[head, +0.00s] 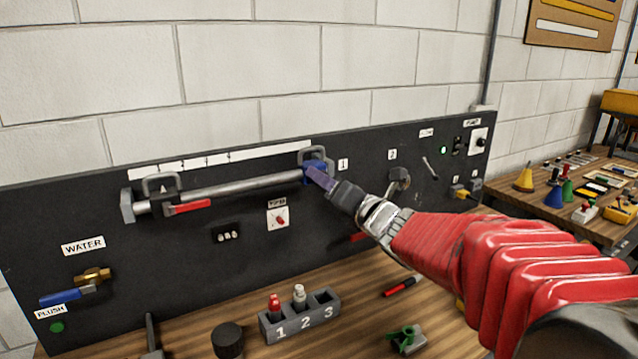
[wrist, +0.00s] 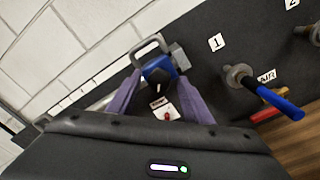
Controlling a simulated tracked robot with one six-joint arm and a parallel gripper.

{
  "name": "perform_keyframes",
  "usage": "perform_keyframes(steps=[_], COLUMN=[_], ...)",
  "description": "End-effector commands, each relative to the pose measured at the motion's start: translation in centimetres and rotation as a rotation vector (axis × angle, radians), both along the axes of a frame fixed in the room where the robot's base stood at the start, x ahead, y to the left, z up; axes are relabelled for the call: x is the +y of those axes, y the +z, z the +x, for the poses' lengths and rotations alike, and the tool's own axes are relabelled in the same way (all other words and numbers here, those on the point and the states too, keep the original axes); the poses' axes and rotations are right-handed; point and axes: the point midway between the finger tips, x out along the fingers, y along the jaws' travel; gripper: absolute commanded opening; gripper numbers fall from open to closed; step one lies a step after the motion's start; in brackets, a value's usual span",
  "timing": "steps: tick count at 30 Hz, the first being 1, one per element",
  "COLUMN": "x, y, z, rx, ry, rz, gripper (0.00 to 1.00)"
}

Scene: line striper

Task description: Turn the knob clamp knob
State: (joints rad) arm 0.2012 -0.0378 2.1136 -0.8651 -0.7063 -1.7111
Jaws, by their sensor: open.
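The blue clamp knob (head: 309,174) sits at the right end of a grey bar (head: 235,189) on the black panel, below a grey handle loop (head: 314,153). In the wrist view the knob (wrist: 158,70) shows as a dark-topped blue block beside a grey bracket (wrist: 180,57). My gripper (head: 320,178) is at the knob, with its purple fingers partly covering it in the head view. In the wrist view my gripper (wrist: 162,82) is open, with one finger on each side of the knob. Whether the fingers touch it cannot be told.
A red lever (head: 187,207) is at the bar's left end. A valve with a blue handle (wrist: 283,103) is to the right of the knob in the wrist view. A numbered grey block (head: 300,322) and loose tools lie on the wooden bench below.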

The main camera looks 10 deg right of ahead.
Motion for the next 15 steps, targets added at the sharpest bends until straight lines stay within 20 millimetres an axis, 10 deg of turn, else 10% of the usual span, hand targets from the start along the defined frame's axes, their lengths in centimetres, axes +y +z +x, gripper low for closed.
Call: perform_keyframes(steps=[15], x=[-0.02], y=[-0.01], z=[-0.04], rx=[0.000], ry=[0.000], rz=[0.000], gripper=[0.23])
